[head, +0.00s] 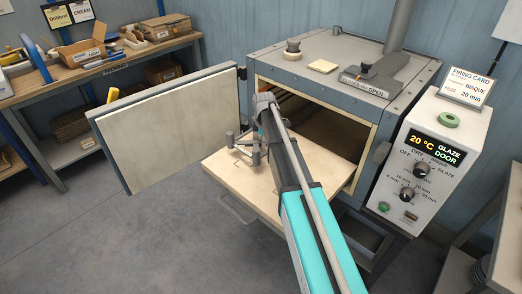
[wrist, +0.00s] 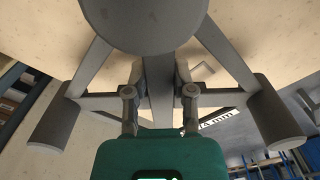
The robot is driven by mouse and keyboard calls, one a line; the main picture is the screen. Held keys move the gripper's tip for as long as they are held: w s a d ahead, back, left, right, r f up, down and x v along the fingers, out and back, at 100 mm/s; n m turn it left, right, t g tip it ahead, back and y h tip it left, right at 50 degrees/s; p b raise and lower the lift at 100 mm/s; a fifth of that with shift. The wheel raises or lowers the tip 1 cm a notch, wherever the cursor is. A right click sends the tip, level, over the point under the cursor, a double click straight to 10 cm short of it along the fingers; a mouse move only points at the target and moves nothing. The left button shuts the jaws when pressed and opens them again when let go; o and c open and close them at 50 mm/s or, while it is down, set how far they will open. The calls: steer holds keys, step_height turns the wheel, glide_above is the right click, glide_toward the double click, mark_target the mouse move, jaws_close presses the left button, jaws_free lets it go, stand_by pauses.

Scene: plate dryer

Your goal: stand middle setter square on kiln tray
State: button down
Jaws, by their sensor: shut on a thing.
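A grey setter with arms that spread to upright round posts (head: 229,139) is over the pale kiln tray (head: 210,166), which is drawn out below the kiln mouth. In the wrist view, the setter's wide disc (wrist: 145,18) and two thick end posts (wrist: 275,115) fill much of the picture. My gripper (wrist: 159,90) is shut on the setter's middle, with one finger on each side. The tray's surface (wrist: 285,30) lies behind it. I cannot tell whether the posts touch the tray. My arm hides part of the setter and tray in the head view.
The kiln door (head: 165,135) stands open at the left. The kiln box (head: 310,60) is behind the tray, its mouth partly hidden by my arm. A control panel (head: 432,150) reads 20 °C. A loaded workbench (head: 110,70) stands back left. Floor is clear at front left.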

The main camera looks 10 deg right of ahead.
steer(key=shift+w+a+f+b, duration=0.15)
steer(key=shift+w+f+b, duration=0.2)
steer(key=shift+f+b, duration=1.65)
steer(key=shift+b, duration=0.05)
steer(key=shift+c, duration=2.3)
jaws_free()
steer(key=shift+r, duration=0.15)
step_height(320, 180, up, 12)
steer(key=p, duration=1.2)
